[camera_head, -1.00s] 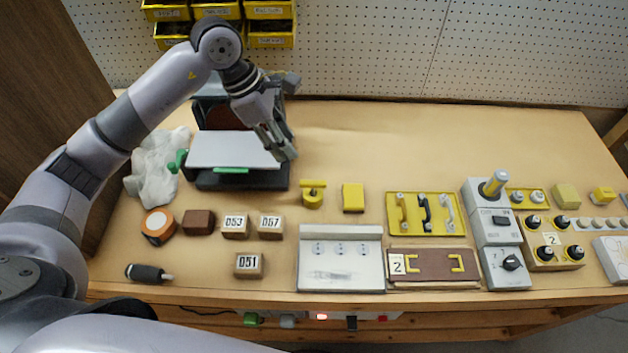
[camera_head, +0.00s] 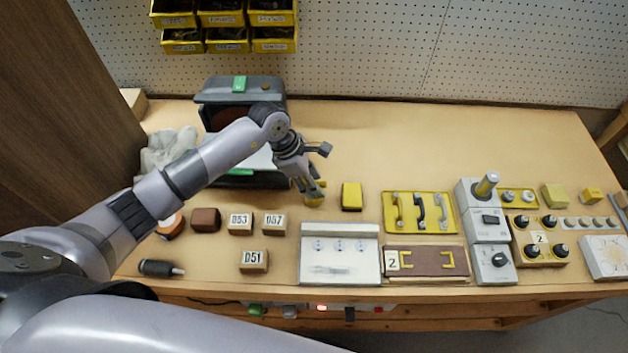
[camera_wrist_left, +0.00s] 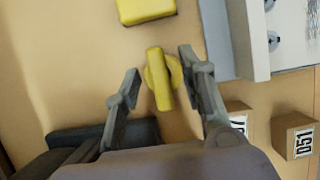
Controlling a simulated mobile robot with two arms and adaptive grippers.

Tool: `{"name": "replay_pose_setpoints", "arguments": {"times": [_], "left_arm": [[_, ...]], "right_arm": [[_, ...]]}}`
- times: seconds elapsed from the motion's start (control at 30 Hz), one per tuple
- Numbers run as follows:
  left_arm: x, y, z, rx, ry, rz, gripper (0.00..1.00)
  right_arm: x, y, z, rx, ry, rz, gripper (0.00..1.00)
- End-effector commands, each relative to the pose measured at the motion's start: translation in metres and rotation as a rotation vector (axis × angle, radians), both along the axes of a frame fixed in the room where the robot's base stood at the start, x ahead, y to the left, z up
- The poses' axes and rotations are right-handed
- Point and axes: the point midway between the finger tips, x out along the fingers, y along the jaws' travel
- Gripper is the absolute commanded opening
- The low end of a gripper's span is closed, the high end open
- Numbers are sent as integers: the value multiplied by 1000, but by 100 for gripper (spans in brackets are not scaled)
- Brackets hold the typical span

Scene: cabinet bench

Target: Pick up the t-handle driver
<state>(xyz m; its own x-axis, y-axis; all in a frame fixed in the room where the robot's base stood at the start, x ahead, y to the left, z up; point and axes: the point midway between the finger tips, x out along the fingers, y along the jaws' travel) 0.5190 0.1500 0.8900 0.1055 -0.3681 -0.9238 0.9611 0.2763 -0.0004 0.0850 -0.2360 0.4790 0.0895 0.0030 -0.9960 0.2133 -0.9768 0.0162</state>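The yellow t-handle driver (camera_head: 314,202) stands on the bench, mostly hidden behind my left gripper in the head view. In the left wrist view, the driver's bar-shaped handle (camera_wrist_left: 160,82) shows from above on a round yellow body. My left gripper (camera_head: 314,187) is over the driver. In the wrist view, the open fingers (camera_wrist_left: 160,66) lie on either side of the handle with a gap on both sides. I cannot tell how far the fingertips are above the bench. My right gripper is not in view.
A yellow block (camera_head: 352,196) stands just right of the driver. Numbered blocks (camera_head: 274,224) and a white panel (camera_head: 338,256) lie in front. A dark open case (camera_head: 240,90) is behind my left arm. The back right of the bench is clear.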

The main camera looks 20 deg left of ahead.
Motion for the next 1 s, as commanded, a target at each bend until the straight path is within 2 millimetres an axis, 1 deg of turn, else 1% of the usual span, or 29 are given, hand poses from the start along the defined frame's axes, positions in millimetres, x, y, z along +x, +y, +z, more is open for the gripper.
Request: {"name": "replay_pose_setpoints", "arguments": {"times": [0.1,0.3,0.83,0.87,1.0], "left_arm": [[0,-2,-5,1,1,1,38],[1,-2,-6,1,-1,0,37],[1,-2,-5,0,-1,0,2],[1,-2,-5,0,-1,0,0],[1,-2,-5,0,-1,0,0]], "right_arm": [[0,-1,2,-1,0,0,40],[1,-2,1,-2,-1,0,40],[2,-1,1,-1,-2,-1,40],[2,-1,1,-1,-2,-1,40],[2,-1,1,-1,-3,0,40]]}}
